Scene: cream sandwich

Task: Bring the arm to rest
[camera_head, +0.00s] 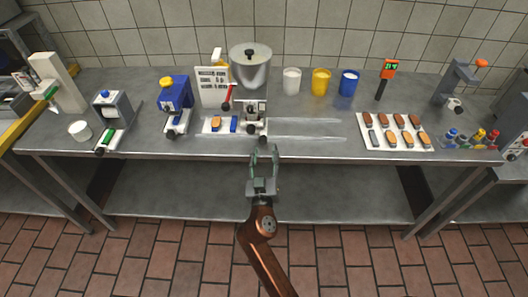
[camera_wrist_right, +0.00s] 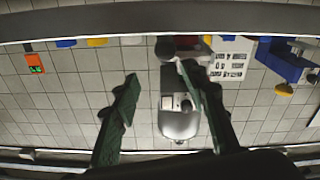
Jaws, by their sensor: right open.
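My right arm reaches up from the bottom centre of the head view. Its gripper (camera_head: 264,155) is open and empty, with its fingers in front of the table's front edge. My left gripper does not show. The steel table (camera_head: 310,150) carries a white tray (camera_head: 364,143) with several brown-topped pieces at the right, and a small white board (camera_head: 205,129) with a brown and a blue piece near the middle.
A blue dispenser (camera_head: 174,95) stands left.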

